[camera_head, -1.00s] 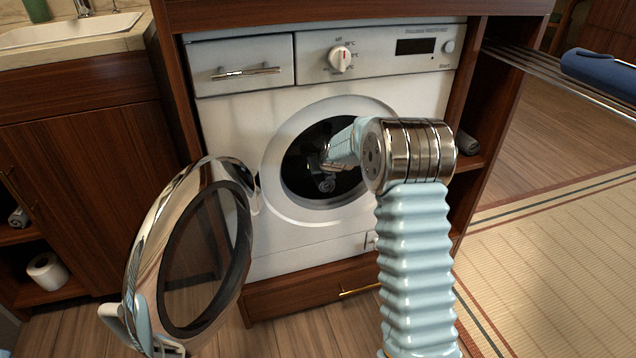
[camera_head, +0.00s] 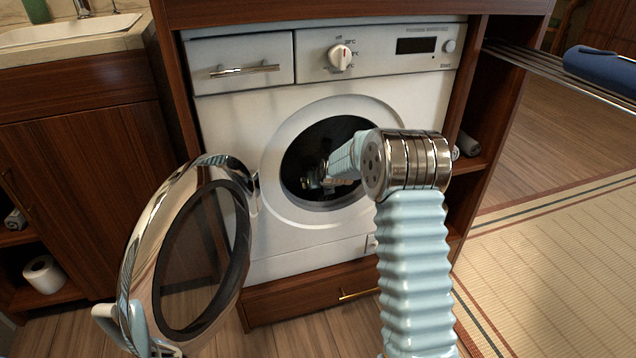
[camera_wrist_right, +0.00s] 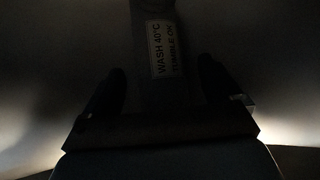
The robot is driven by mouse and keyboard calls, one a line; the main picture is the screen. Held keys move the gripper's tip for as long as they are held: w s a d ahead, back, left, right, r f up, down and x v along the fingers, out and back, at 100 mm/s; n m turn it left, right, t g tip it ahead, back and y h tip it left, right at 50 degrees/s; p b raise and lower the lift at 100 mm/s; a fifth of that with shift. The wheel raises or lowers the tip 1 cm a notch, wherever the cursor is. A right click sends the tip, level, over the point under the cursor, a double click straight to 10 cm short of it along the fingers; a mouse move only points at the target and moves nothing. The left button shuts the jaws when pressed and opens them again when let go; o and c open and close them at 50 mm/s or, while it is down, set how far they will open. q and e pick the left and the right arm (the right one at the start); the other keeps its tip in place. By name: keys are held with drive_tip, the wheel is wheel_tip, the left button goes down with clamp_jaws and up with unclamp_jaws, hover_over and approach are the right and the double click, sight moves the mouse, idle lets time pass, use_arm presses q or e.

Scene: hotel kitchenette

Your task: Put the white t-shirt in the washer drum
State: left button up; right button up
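The washer (camera_head: 410,90) stands ahead with its round door (camera_head: 128,245) swung open to the left. My right arm reaches into the dark drum (camera_head: 335,135), with the right gripper (camera_head: 312,180) inside the opening. In the dim right wrist view, the two dark fingers of this gripper (camera_wrist_right: 160,75) stand apart. Between and beyond them hangs a strip of cloth with a printed wash label (camera_wrist_right: 160,48), apparently part of the white t-shirt (camera_wrist_right: 143,85). It does not visibly touch either finger. The shirt's overall shape is lost in the dark.
A wire rack (camera_head: 540,68) with a blue item (camera_head: 600,72) juts out at right. A sink (camera_head: 65,32) is at upper left. The woven rug (camera_head: 560,260) is clear.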

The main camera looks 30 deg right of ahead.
drive_tip(key=shift+r, duration=0.3)
drive_tip(key=p+v, duration=0.4)
drive_tip(key=v, duration=0.8)
drive_tip(key=shift+a+f, duration=0.1)
drive_tip(key=shift+f, duration=0.1)
